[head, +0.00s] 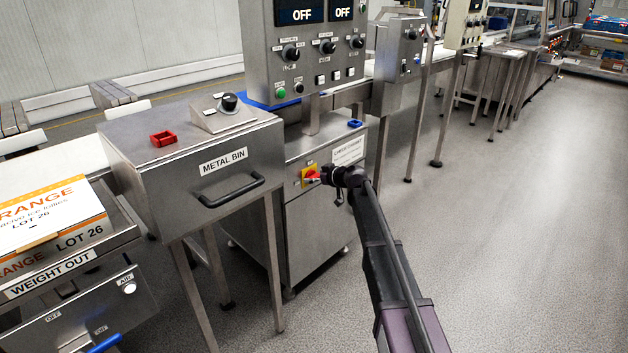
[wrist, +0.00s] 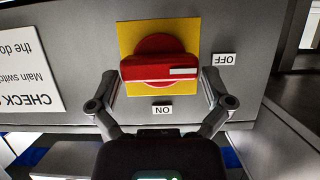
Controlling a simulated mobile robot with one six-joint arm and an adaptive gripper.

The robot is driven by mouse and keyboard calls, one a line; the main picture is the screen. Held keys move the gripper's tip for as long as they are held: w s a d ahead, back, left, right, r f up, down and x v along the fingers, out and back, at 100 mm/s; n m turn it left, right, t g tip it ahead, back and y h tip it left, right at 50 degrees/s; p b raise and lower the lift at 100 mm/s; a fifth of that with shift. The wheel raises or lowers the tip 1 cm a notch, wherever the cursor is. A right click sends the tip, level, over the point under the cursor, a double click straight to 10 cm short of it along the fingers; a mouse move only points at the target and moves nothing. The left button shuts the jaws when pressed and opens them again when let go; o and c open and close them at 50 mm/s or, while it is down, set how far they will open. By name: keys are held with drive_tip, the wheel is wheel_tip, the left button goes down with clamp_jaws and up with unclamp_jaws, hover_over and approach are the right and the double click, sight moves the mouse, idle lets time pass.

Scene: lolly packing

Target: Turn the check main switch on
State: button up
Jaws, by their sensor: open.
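The check main switch (wrist: 160,67) is a red rotary handle on a yellow plate (wrist: 187,30), on a grey cabinet front. The switch also shows in the head view (head: 311,177), partly hidden by my gripper. In the wrist view the handle lies level, and its white mark points right to the OFF label (wrist: 223,59). The ON label (wrist: 162,110) is below the handle; the lettering is upside down. My gripper (wrist: 160,84) is open, with one finger near each end of the handle. I cannot tell whether either finger touches it.
A label (wrist: 28,72) reading CHECK and Main switch is left of the switch in the wrist view. The METAL BIN box (head: 190,165) stands left of the cabinet (head: 315,235). Above is a control panel (head: 300,50) with OFF displays. Open floor (head: 510,230) lies right.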

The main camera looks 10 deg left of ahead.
drive_tip(key=shift+a, duration=0.15)
drive_tip(key=c, duration=0.8)
